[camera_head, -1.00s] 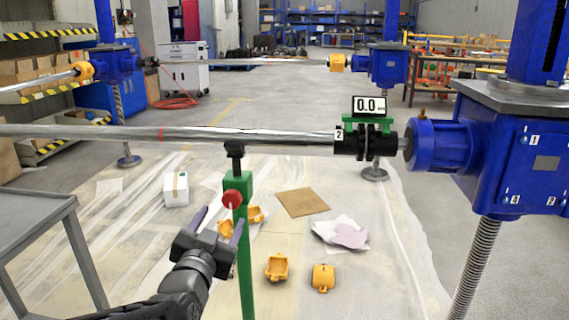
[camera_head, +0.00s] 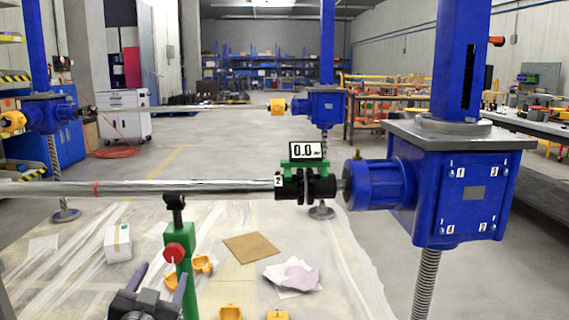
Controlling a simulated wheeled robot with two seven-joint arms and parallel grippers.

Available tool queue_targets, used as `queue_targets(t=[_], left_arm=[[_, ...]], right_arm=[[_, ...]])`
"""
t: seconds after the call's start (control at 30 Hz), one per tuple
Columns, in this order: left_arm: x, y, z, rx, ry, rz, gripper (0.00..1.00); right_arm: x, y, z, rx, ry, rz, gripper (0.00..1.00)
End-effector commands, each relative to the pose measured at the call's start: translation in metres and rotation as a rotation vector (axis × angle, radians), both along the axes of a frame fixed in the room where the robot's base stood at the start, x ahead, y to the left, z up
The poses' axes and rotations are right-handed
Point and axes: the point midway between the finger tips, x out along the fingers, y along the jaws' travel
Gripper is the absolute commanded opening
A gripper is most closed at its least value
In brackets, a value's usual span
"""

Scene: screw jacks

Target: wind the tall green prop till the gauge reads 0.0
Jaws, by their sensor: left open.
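The tall green prop (camera_head: 184,270) stands upright under the long steel shaft (camera_head: 150,187). Its black head is at the shaft's underside, and a red knob (camera_head: 174,253) is on its side. The gauge (camera_head: 307,150) sits on a green bracket above the black coupling (camera_head: 305,186) and reads 0.0. My left gripper (camera_head: 157,278) is at the bottom of the view, open, its purple-grey fingers beside the prop post below the red knob. Whether it touches the post cannot be told. My right gripper is not in view.
A blue screw jack (camera_head: 465,190) stands at right, joined to the coupling. A sheeted floor area holds a white box (camera_head: 117,243), brown board (camera_head: 251,247), papers (camera_head: 293,275) and orange covers (camera_head: 230,312). Another blue jack (camera_head: 320,105) stands behind.

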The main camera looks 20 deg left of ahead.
Motion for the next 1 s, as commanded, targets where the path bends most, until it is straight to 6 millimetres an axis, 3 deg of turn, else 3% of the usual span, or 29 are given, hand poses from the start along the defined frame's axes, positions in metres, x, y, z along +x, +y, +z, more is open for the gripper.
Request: queue_targets(t=[0.3, 0.67, 1.0], left_arm=[[-0.008, 0.016, -0.005, -0.005, 0.004, 0.042, 0.63], [-0.002, -0.001, -0.001, -0.477, -0.166, -0.001, 0.63], [-0.002, 0.0, -0.001, -0.497, -0.173, 0.0, 0.63]], right_arm=[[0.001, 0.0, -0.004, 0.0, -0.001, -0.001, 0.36], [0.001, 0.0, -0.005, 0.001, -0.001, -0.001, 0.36], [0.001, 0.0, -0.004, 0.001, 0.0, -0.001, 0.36]])
